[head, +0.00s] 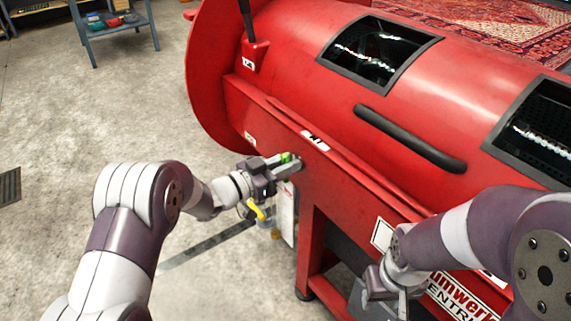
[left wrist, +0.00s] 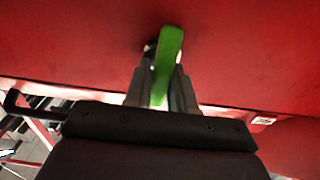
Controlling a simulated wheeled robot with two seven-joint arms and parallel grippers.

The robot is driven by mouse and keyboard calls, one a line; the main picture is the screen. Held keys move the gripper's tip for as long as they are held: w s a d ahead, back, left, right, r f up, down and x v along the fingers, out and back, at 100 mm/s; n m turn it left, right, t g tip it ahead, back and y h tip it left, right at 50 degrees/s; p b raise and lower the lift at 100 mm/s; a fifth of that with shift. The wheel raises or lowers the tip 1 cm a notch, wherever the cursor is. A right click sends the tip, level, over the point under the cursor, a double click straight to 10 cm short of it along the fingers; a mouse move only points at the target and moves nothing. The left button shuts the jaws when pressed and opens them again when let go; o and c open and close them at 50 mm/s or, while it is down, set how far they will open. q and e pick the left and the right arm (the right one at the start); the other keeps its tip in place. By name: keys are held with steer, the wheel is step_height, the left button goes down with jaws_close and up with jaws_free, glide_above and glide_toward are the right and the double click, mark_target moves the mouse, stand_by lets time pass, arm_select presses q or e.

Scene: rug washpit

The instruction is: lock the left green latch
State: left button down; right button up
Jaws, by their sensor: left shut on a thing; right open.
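The left green latch (head: 286,157) is on the front face of the red machine (head: 222,70), near its left end. In the left wrist view the latch (left wrist: 169,48) is a green lever that stands nearly upright in the picture, tilted slightly. My left gripper (head: 284,165) is shut on the latch, with its fingers on either side of the lever; it also shows in the left wrist view (left wrist: 160,88). The latch's lower part is partly hidden between the fingers. My right gripper (head: 388,296) is open at the lower right, beside the machine's front and away from the latch.
The machine has a long black handle (head: 408,138) and dark windows (head: 378,52) on its drum. A yellow hook-like part (head: 257,210) hangs below my left gripper. A blue-grey stand (head: 113,28) is at the back left. The concrete floor at left is mostly clear.

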arm_select(q)
steer(key=m, duration=0.2)
steer(key=m+b, duration=0.1)
steer(key=m, duration=0.1)
steer(key=shift+s+d+f+m, duration=0.2)
steer(key=shift+m, duration=0.2)
steer(key=m+b, duration=0.1)
steer(key=m, duration=0.2)
steer(key=m+b, duration=0.2)
steer(key=m, duration=0.1)
steer(key=f+m+b, duration=0.1)
steer(key=m+b, duration=0.1)
steer(key=m, duration=0.1)
steer(key=shift+s+d, duration=0.15)
steer(key=shift+s, duration=0.15)
steer(key=shift+f+m+b, duration=0.1)
steer(key=shift+m+b, duration=1.75)
steer(key=shift+m, duration=0.25)
steer(key=c, duration=1)
jaws_free()
steer(key=shift+c, duration=0.2)
